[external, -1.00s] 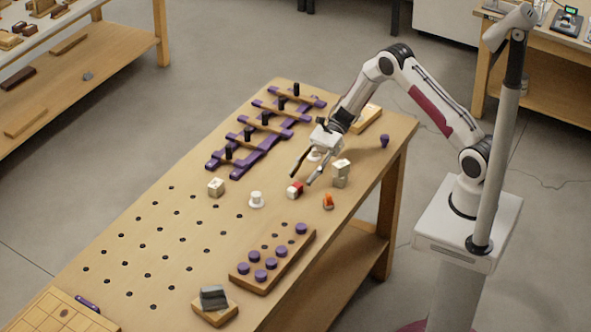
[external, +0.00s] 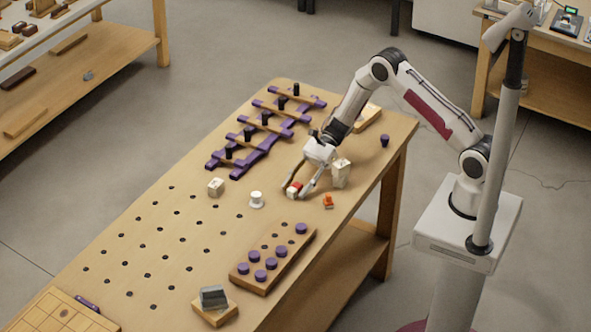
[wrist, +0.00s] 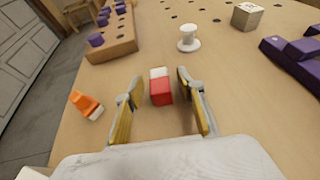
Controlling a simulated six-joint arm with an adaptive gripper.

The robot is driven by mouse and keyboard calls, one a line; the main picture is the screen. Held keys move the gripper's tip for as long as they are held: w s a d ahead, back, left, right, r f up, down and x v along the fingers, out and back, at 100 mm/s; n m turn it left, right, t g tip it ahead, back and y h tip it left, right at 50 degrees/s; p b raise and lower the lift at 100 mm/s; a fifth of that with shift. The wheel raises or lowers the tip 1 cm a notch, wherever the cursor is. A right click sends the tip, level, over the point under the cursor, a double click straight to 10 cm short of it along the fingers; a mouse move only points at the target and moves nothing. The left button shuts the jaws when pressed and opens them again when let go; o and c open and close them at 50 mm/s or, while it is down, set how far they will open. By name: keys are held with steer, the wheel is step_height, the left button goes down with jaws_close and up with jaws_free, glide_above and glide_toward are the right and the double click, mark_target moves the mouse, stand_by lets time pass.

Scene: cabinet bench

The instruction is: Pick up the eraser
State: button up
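The eraser appears to be the small red and white block (wrist: 160,87), lying on the bench. It also shows in the external view (external: 294,189). My gripper (wrist: 158,90) is open, with one finger on each side of the block and a visible gap to each. In the external view my gripper (external: 293,192) reaches down to the bench top around the block. Whether the fingertips touch the bench is hard to tell.
An orange object (external: 328,201) and a pale block stack (external: 341,173) stand close to my gripper. A white spool (external: 256,199), a pale cube (external: 216,187), a peg board (external: 272,259) and a purple rack (external: 240,150) are also on the bench.

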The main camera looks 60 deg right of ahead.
steer(key=shift+a+f, duration=0.2)
steer(key=shift+a, duration=0.25)
jaws_close()
